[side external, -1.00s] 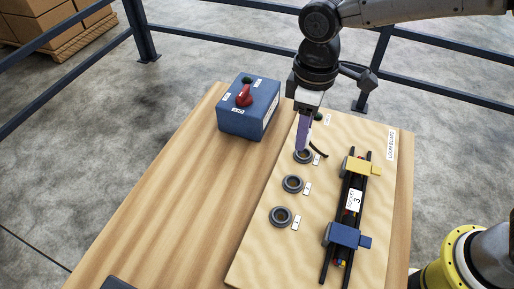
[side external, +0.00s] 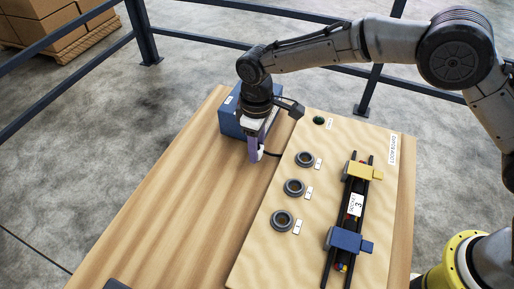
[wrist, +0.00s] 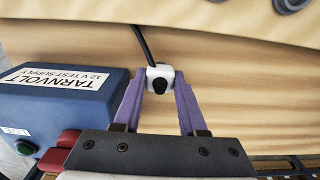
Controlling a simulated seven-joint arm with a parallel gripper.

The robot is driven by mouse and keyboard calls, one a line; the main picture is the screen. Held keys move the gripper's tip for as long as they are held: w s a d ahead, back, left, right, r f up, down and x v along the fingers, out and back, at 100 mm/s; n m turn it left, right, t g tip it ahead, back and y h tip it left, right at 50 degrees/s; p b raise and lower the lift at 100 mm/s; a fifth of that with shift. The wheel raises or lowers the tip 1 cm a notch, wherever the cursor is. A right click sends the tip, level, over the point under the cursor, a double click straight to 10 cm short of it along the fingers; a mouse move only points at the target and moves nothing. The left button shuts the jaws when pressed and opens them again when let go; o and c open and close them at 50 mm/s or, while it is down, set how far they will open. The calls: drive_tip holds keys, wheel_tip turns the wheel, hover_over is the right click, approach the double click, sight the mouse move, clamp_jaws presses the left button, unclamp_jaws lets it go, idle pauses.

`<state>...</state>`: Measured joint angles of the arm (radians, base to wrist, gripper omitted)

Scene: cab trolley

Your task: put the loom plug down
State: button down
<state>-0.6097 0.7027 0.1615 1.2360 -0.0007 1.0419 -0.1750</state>
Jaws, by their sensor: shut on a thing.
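The loom plug (wrist: 161,72) is a small white block with a dark round opening, and a black cable runs from it. My gripper (wrist: 159,85) has its two purple fingers shut on the plug from both sides. In the side external view, my gripper (side external: 255,152) points down over the bare wooden table (side external: 180,190), left of the pale board (side external: 262,255). The plug (side external: 261,153) shows there as a small white bit at the fingertips. I cannot tell whether it touches the table.
A blue test supply box (side external: 230,122) stands close behind and left of my gripper; it also shows in the wrist view (wrist: 60,100). The board carries several grey rings (side external: 294,187) and a black rail with a yellow clamp (side external: 362,171) and blue clamp (side external: 346,239).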

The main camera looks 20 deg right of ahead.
drive_tip(key=shift+f, duration=0.5)
drive_tip(key=shift+f, duration=0.1)
drive_tip(key=shift+c, duration=2.3)
unclamp_jaws()
wheel_tip(320, 180, up, 12)
drive_tip(key=shift+r, duration=0.2)
